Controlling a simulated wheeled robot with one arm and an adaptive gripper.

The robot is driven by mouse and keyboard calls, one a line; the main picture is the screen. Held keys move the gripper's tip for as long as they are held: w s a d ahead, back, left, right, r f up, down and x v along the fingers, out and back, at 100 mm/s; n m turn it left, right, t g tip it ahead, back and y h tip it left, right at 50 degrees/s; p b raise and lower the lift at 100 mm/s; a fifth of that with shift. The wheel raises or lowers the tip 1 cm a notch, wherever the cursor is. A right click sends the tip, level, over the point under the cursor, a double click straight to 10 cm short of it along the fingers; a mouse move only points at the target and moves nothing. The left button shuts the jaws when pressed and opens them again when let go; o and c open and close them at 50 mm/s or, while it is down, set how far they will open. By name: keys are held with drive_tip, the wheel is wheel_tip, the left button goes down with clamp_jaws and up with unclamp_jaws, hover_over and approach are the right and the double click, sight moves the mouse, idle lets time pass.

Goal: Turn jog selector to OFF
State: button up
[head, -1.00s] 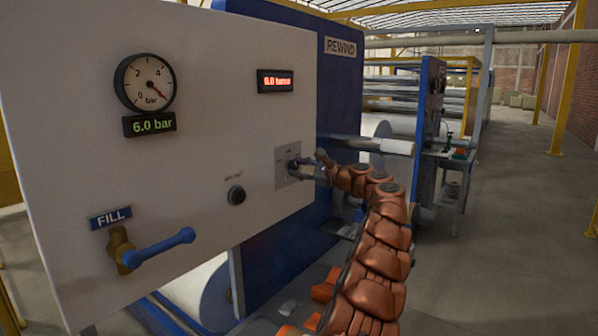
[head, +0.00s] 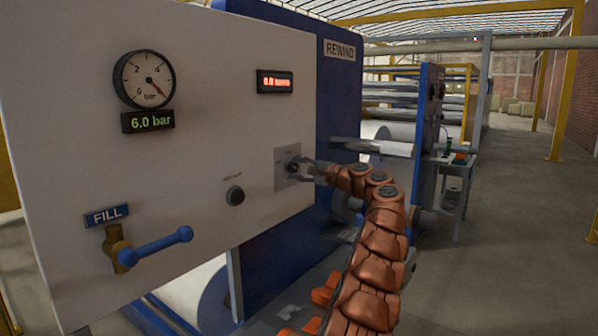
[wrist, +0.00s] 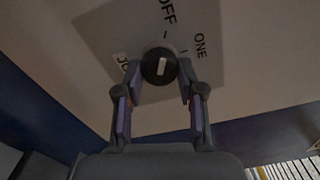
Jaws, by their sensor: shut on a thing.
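The jog selector (wrist: 158,68) is a round black knob with a white pointer mark on a grey plate (wrist: 105,30). In the wrist view the mark is nearly vertical, toward the OFF label (wrist: 168,12) at the top. The ONE label (wrist: 200,46) is at right, and a partly covered label (wrist: 122,62) is at left. My gripper (wrist: 159,86) is shut on the selector, with a fingertip on each side. In the head view the selector (head: 293,167) sits at the right of the white panel, and my gripper (head: 305,170) reaches it from the right.
A blue-handled FILL valve (head: 155,248) stands out at lower left. A gauge (head: 144,79) and a red display (head: 276,82) are above. Open floor (head: 510,230) lies to the right.

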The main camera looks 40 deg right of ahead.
drive_tip(key=shift+f, duration=0.1)
idle(0.3)
drive_tip(key=o, duration=1.1)
drive_tip(key=shift+o, duration=0.2)
drive_tip(key=shift+s+d, duration=0.2)
drive_tip(key=shift+s, duration=0.25)
drive_tip(key=v, duration=1.1)
